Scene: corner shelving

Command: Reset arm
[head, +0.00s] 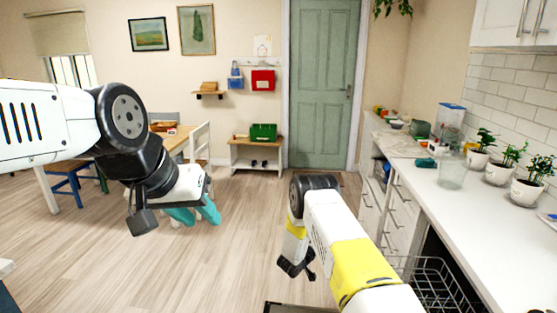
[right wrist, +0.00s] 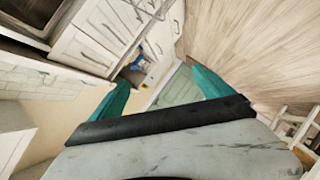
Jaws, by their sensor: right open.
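My left gripper (head: 197,216) hangs in the left middle of the head view, its teal fingers pointing down with a gap between them and nothing held. It is in the air above the wooden floor. My right arm reaches in from the lower right of the head view, beside the counter, and its fingers cannot be made out there. In the right wrist view my right gripper (right wrist: 158,78) has its two teal fingers wide apart, with nothing between them.
A white counter (head: 483,225) with potted plants (head: 528,184) and a clear container (head: 452,172) runs along the right. Below it a wire rack (head: 435,286) sticks out near my right arm. A table and chairs stand at left.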

